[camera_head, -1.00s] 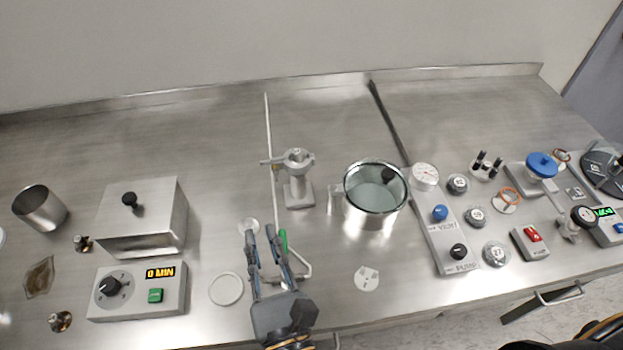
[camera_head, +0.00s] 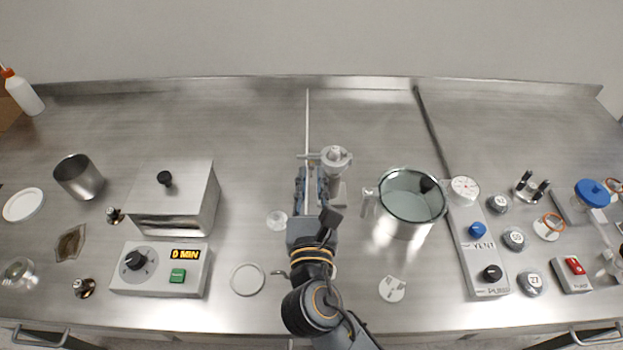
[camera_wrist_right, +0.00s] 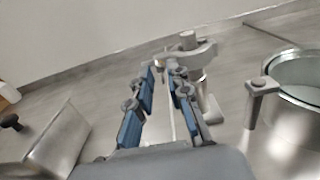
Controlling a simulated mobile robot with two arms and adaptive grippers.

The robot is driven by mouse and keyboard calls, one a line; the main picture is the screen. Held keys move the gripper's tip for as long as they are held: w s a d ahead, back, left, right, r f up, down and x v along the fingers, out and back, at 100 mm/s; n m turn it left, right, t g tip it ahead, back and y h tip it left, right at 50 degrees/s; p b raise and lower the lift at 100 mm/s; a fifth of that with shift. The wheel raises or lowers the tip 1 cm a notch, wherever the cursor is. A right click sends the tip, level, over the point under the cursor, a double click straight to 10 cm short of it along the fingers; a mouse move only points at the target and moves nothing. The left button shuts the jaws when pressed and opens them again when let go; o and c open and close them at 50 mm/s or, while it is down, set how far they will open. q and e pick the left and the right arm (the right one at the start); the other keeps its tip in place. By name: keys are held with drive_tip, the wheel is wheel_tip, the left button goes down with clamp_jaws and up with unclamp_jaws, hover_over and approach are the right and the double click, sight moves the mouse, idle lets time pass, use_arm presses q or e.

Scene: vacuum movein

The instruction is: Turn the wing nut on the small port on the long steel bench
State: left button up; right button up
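The small port (camera_head: 336,158) is a grey upright fitting with a clamp around its top, on a grey block left of the glass-lidded pot. A short bar, likely the wing nut (camera_head: 306,156), sticks out from the clamp's left side. The port (camera_wrist_right: 190,50) also shows ahead in the right wrist view. My right gripper (camera_head: 311,176) has its fingers pointing at the bar from the near side. Its two blue-padded fingers (camera_wrist_right: 161,78) are apart with nothing visible between them. I cannot tell whether they touch the bar. My left gripper is out of view.
The glass-lidded pot (camera_head: 397,226) stands close right of the port, its handle towards it. A steel box (camera_head: 172,210) and a timer unit (camera_head: 160,270) stand left. A vent and pump panel (camera_head: 480,262) lies right. The bench behind the port is clear.

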drive_tip(key=shift+w, duration=0.35)
clamp_jaws()
drive_tip(key=shift+r, duration=0.1)
drive_tip(key=shift+d+m+p, duration=0.1)
drive_tip(key=shift+m+p, duration=0.55)
drive_tip(key=shift+m, duration=2.75)
